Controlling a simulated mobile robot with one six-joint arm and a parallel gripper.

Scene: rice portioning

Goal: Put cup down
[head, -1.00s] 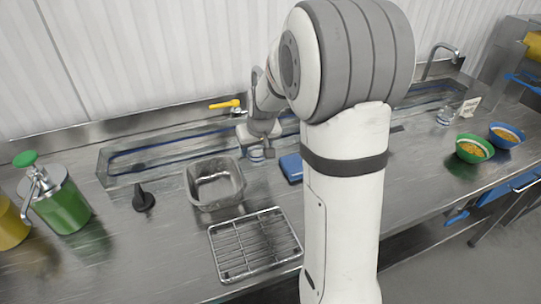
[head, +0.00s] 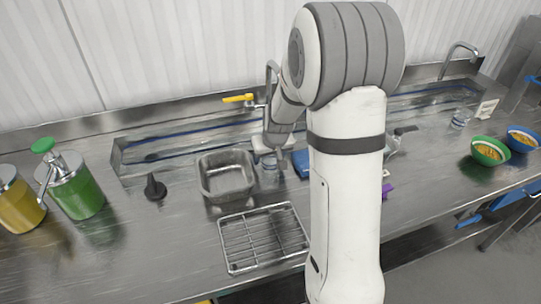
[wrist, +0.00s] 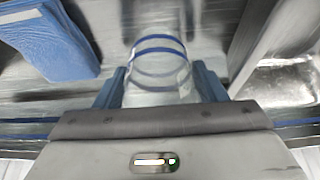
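My gripper (head: 270,152) points down over the counter behind the metal pan. In the wrist view my gripper (wrist: 160,85) has its blue fingers on either side of a clear cup (wrist: 160,60) with blue bands, shut on it. The cup's bands look sharp while the counter around it is blurred. In the head view the cup (head: 269,163) shows just under the gripper, right of the pan and low over the counter. I cannot tell whether its base touches the counter.
A metal pan (head: 227,177) stands left of the cup, and a wire rack (head: 263,238) lies in front. A blue object (wrist: 45,40) lies beside the cup. Green (head: 490,151) and blue (head: 523,138) bowls stand far right near another clear cup (head: 461,118). Pump bottles (head: 75,186) stand left.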

